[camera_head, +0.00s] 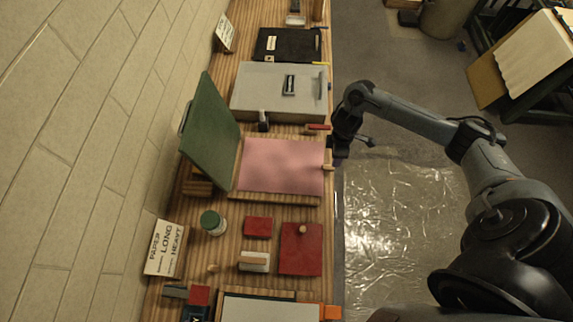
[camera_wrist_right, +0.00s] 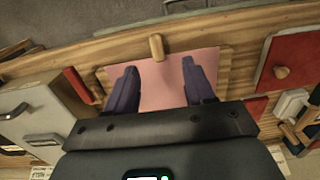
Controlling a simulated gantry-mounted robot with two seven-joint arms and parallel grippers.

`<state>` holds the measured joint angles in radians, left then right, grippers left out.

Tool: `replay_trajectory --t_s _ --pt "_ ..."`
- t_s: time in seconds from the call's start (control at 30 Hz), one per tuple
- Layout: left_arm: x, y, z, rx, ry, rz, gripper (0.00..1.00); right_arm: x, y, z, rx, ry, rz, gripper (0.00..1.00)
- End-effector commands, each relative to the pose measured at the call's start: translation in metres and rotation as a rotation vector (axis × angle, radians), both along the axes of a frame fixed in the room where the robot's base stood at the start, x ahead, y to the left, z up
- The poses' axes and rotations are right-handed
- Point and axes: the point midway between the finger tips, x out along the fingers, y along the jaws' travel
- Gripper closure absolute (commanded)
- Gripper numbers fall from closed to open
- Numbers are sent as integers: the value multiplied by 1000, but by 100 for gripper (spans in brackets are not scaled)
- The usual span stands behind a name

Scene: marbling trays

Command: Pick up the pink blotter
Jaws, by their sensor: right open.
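The pink blotter (camera_head: 281,165) is a flat pink sheet in a shallow wooden tray (camera_head: 275,199) on the long bench. A small wooden peg (camera_head: 328,167) stands at its right edge. In the right wrist view the blotter (camera_wrist_right: 155,90) lies behind my open fingers, with the peg (camera_wrist_right: 156,47) beyond them. My right gripper (camera_wrist_right: 158,72) is open and empty, with its dark fingers apart. In the head view my right gripper (camera_head: 341,152) is at the bench's right edge, close to the peg; its fingertips are hard to make out. My left gripper is not in view.
A green panel (camera_head: 210,135) stands tilted along the blotter's left side. A grey case (camera_head: 279,92) lies behind it, with a red piece (camera_head: 318,127) between. A red board (camera_head: 301,249) with a knob and a green-lidded jar (camera_head: 212,222) are in front.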

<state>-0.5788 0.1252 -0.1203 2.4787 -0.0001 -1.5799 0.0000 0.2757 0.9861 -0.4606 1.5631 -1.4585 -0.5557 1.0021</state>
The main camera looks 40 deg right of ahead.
Motion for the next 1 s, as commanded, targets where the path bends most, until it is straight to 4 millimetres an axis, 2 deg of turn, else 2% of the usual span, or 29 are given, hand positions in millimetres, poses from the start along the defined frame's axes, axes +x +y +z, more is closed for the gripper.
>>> replay_trajectory --t_s 0.13,0.4,0.67,1.0 --pt "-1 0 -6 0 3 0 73 10 0 -11 1 -20 -2 47" --pt "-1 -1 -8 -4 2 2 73 10 1 -43 1 -21 -1 47" --pt "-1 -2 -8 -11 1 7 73 9 1 -58 1 -21 0 47" --pt "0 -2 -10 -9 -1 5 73 9 0 -97 1 -21 0 47"
